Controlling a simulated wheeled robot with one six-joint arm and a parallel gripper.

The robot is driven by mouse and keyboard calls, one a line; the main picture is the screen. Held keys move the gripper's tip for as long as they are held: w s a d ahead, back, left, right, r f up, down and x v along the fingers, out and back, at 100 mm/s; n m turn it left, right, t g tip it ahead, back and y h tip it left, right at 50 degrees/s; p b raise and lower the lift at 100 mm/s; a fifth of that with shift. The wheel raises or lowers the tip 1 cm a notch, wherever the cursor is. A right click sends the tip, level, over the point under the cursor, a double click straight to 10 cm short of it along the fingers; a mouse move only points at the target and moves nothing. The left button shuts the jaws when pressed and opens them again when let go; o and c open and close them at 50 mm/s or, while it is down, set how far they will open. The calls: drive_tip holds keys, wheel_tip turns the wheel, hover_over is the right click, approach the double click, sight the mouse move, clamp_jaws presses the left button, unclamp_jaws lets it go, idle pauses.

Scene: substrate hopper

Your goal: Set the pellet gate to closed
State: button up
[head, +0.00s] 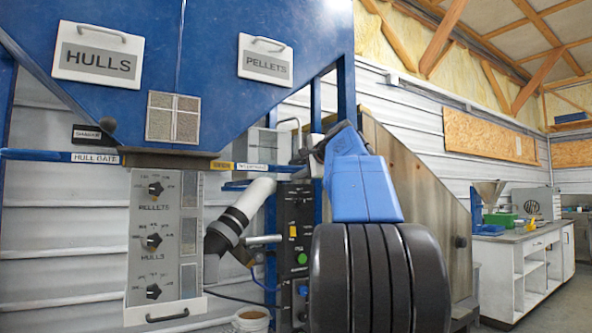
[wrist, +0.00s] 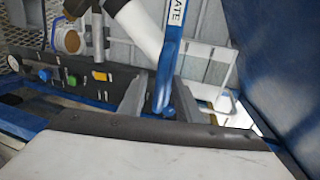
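The pellet gate is a blue flat handle bar with a white label; in the head view its label (head: 251,168) is small and partly unreadable. In the wrist view the blue bar (wrist: 171,48) runs down between the two grey fingers of my gripper (wrist: 160,98), and the letters "ATE" show on it. The fingers stand apart on either side of the bar, with a visible gap at least on the left. In the head view my blue and black arm hides most of the gripper and the bar's right end.
The hull gate bar (head: 95,157) sticks out at the left under the blue hopper (head: 130,60). A control panel (head: 165,235) with knobs hangs below. A black and white pipe (head: 238,216) and a black button box (head: 294,240) stand close to my arm. A bucket (head: 251,319) is below.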

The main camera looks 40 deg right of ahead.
sight(270, 171)
clamp_jaws()
drive_tip(key=a, duration=0.2)
drive_tip(key=w+a, duration=0.1)
drive_tip(key=a, duration=0.3)
drive_tip(key=shift+w+a, duration=0.3)
drive_tip(key=shift+a, duration=0.2)
drive_tip(key=shift+f, duration=0.1)
unclamp_jaws()
drive_tip(key=shift+w+a, duration=0.1)
drive_tip(key=shift+a, duration=0.05)
drive_tip(key=v, duration=1.7)
drive_tip(key=shift+s, duration=0.2)
